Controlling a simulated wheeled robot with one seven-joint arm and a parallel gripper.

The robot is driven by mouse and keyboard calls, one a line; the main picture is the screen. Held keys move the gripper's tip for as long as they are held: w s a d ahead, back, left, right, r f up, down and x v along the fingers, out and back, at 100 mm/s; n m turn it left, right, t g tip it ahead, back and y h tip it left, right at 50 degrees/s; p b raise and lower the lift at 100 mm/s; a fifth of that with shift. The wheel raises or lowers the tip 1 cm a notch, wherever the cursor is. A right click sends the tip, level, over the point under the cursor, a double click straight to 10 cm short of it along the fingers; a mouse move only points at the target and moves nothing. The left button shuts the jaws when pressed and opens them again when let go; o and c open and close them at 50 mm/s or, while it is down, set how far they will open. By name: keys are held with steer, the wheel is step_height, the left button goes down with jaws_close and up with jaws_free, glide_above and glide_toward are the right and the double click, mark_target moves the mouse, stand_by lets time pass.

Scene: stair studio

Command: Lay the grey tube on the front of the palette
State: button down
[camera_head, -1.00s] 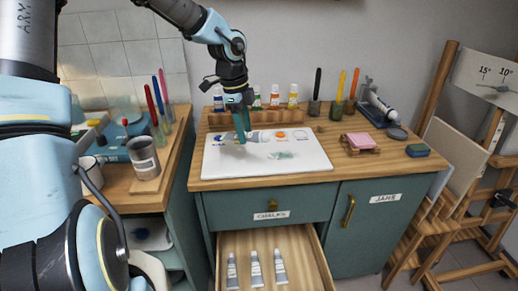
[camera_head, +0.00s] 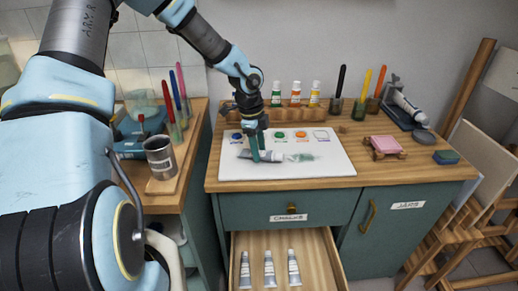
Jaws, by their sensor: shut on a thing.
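The palette (camera_head: 318,170) is a white board on the wooden cabinet top. A row of paint blobs lies along its back and a grey-green smear marks its middle. My gripper (camera_head: 256,157) points down over the left half of the palette, shut on the grey tube (camera_head: 274,156). The tube lies level, pointing left to right, with its pale end toward the smear. My fingers hide part of its middle. I cannot tell whether the tube touches the palette. The front strip of the palette is bare.
An open drawer (camera_head: 310,241) below holds several tubes (camera_head: 269,269). Paint bottles (camera_head: 295,93) stand behind the palette. A pink block on a small stand (camera_head: 386,145) is at the right. A grey can (camera_head: 159,157) stands on the left counter.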

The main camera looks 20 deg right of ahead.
steer(key=shift+f, duration=0.3)
steer(key=shift+f, duration=0.15)
steer(key=shift+c, duration=1.7)
jaws_free()
step_height(320, 180, up, 12)
steer(key=a+b, duration=0.1)
steer(key=shift+w+a, duration=0.15)
steer(key=shift+a, duration=0.2)
